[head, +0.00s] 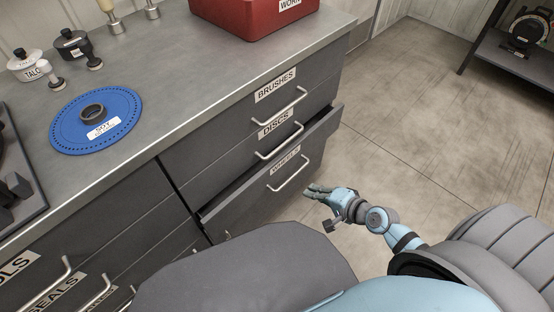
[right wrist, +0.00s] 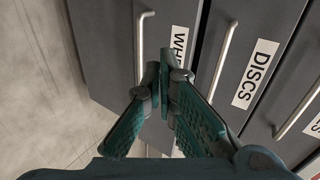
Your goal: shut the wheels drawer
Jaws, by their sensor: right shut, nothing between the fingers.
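The wheels drawer (head: 254,195) is the lowest of three drawers on the right side of the grey cabinet and stands pulled out, its label and bar handle facing the room. My right gripper (head: 312,190) is shut and empty, just to the right of the drawer's handle. In the right wrist view the shut right gripper (right wrist: 163,80) is in front of the wheels drawer (right wrist: 108,50), partly covering its label. I cannot tell whether the fingers touch the drawer front. My left gripper is not in view.
The discs drawer (head: 235,143) and brushes drawer (head: 225,115) above look shut. The worktop (head: 200,60) holds a red box (head: 250,14), a blue disc (head: 70,125) and several small containers. The floor (head: 420,120) to the right is clear up to a dark shelf (head: 500,60).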

